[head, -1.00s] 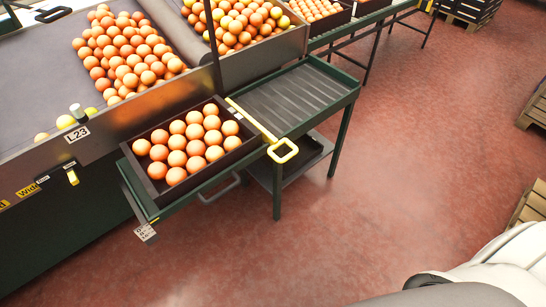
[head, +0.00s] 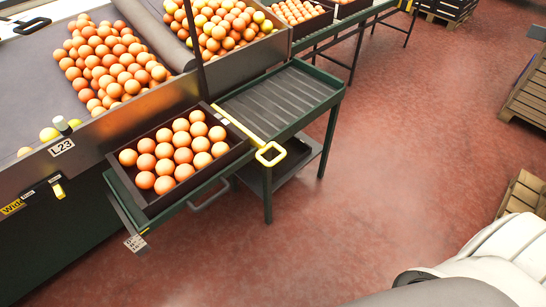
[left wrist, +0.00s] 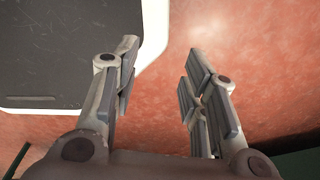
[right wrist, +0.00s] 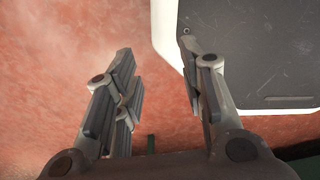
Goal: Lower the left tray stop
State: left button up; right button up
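A yellow tray stop bar (head: 240,125) with a loop handle (head: 271,154) lies across the green-framed roller stand, at the right edge of a dark tray (head: 148,209) of oranges. The loop sticks out over the front edge of the stand. It is the only such bar I can make out in the head view. My left gripper (left wrist: 160,65) is open and empty in the left wrist view, above the red floor. My right gripper (right wrist: 165,75) is open and empty in the right wrist view. Neither gripper shows in the head view, and neither wrist view shows the stop.
Bare rollers (head: 280,102) lie right of the bar, with a dark lower shelf (head: 285,163) beneath. Wooden pallets (head: 524,196) stand at the right. The red floor (head: 400,150) between is clear.

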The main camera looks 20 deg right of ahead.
jog(key=w+d+r+m+t+b, duration=0.1)
jog(key=w+d+m+b, duration=0.15)
jog(key=w, duration=0.35)
jog(key=w+d+m+t+b, duration=0.1)
jog(key=w+d+t, duration=0.1)
jog(key=w+d, duration=0.35)
jog(key=w+d+r+m+t+b, duration=0.1)
jog(key=w+d+m+b, duration=0.1)
jog(key=w, duration=0.5)
pick_arm(q)
jog(key=w+d+f+b, duration=0.2)
jog(key=w+b, duration=0.2)
jog(key=w, duration=0.7)
pick_arm(e)
jog(key=m+t+y+b, duration=0.6)
jog(key=m+t+b, duration=0.2)
jog(key=m+t, duration=0.25)
send_near(277, 158)
pick_arm(q)
jog(key=w+d+r+t, duration=0.1)
jog(key=w+r, duration=0.7)
jog(key=r, duration=0.1)
jog(key=shift+w+d+t+b, duration=0.15)
jog(key=shift+w+t+b, duration=0.1)
jog(key=shift+t+b, duration=0.15)
pick_arm(e)
jog(key=shift+g, duration=0.45)
jog(key=shift+x, duration=5)
jog(key=shift+f, duration=0.1)
